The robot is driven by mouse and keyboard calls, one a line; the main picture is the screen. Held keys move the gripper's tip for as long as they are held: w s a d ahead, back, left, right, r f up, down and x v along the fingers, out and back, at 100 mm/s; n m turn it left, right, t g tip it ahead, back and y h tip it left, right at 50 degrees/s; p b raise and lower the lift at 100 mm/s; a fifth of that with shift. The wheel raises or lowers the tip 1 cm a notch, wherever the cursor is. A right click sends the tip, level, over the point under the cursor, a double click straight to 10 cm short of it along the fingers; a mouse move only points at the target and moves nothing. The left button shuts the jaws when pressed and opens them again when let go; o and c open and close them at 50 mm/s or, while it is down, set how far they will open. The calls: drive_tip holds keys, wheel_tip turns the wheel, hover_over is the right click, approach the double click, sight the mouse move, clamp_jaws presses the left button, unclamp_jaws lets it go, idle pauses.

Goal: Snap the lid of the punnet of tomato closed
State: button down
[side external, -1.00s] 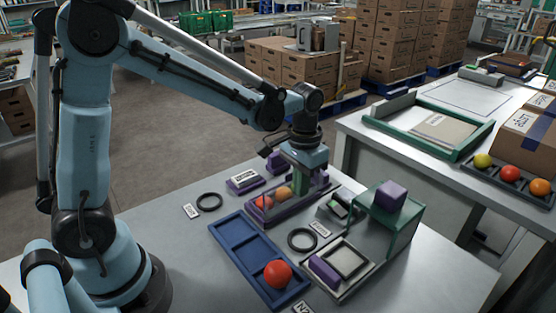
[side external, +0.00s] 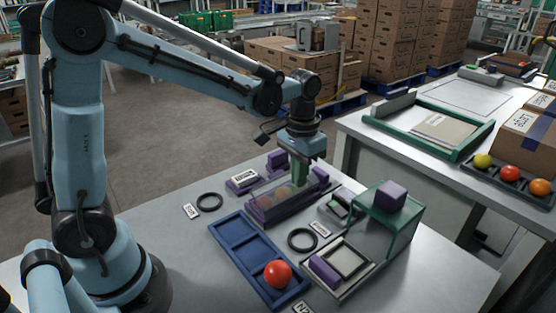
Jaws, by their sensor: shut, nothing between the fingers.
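The punnet (side external: 266,220) is a purple-based tray on the near table, with tomatoes (side external: 283,196) inside. The tomatoes look dull behind a clear, greyish lid (side external: 262,201), which now lies over them. Whether the lid's edge is fully latched is too small to tell. My gripper (side external: 301,194) points down over the punnet's right part. Its green fingers are together and empty, with their tips at or just above the lid; I cannot tell whether they touch.
A blue tray (side external: 237,230) with one red tomato (side external: 277,273) stands in front. A purple-based item (side external: 243,180) lies behind left.

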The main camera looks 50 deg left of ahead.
wheel_tip(320, 180, up, 6)
idle(0.5)
drive_tip(key=shift+s, duration=0.1)
drive_tip(key=s+a+f+t, duration=0.1)
drive_tip(key=s+t, duration=0.6)
drive_tip(key=s, duration=0.2)
drive_tip(key=shift+s+a, duration=0.25)
drive_tip(key=shift+s, duration=0.05)
drive_tip(key=shift+f, duration=0.1)
